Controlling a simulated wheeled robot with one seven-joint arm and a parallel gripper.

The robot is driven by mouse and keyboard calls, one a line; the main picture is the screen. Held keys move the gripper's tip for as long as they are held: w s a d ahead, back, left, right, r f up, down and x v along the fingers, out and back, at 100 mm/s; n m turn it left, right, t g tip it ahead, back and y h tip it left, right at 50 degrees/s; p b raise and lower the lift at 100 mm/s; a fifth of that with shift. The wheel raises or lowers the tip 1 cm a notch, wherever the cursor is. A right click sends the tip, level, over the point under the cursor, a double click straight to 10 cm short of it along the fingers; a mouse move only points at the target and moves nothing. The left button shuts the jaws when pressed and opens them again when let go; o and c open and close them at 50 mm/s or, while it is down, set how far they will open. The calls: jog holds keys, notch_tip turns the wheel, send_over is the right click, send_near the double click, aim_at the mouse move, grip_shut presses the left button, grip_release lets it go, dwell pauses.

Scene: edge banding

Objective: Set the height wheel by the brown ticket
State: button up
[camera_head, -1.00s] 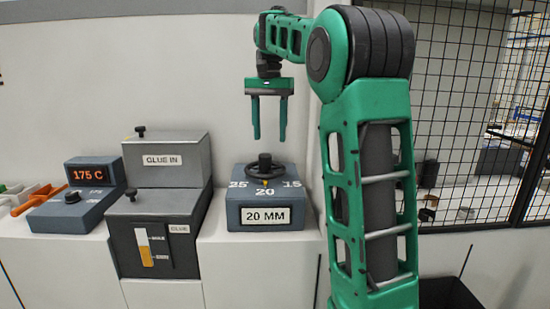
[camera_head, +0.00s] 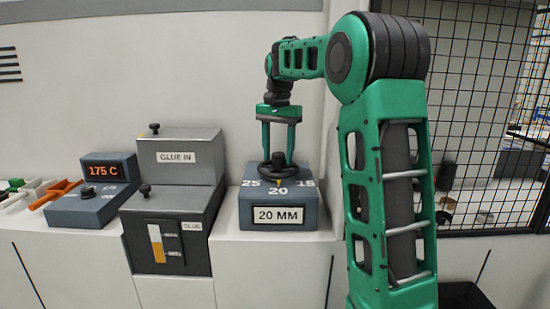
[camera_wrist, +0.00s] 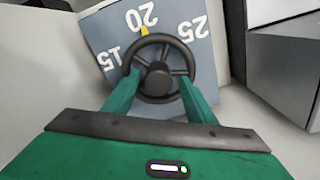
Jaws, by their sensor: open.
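The black height wheel (camera_head: 278,167) sits on top of a blue-grey box (camera_head: 245,208) with a "20 MM" plate (camera_head: 278,215) on its front. The box top carries the marks 25, 20 and 15. In the wrist view the wheel (camera_wrist: 158,69) has a yellow pointer (camera_wrist: 144,31) at the 20 mark. My gripper (camera_head: 279,158) is open and points down at the wheel. In the wrist view its fingers (camera_wrist: 160,85) are on either side of the wheel's near part; I cannot tell whether they touch the rim. No brown ticket shows in these frames.
To the left stand a grey glue unit (camera_head: 178,160) with a "GLUE IN" label and a level gauge, and a control box (camera_head: 92,208) with a "175 C" display (camera_head: 104,171). Orange and green-handled items (camera_head: 50,195) lie farther left. A black mesh fence (camera_head: 485,120) is at the right.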

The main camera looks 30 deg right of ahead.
jog(key=shift+f, duration=0.35)
jog(key=shift+c, duration=0.2)
jog(key=c, duration=1)
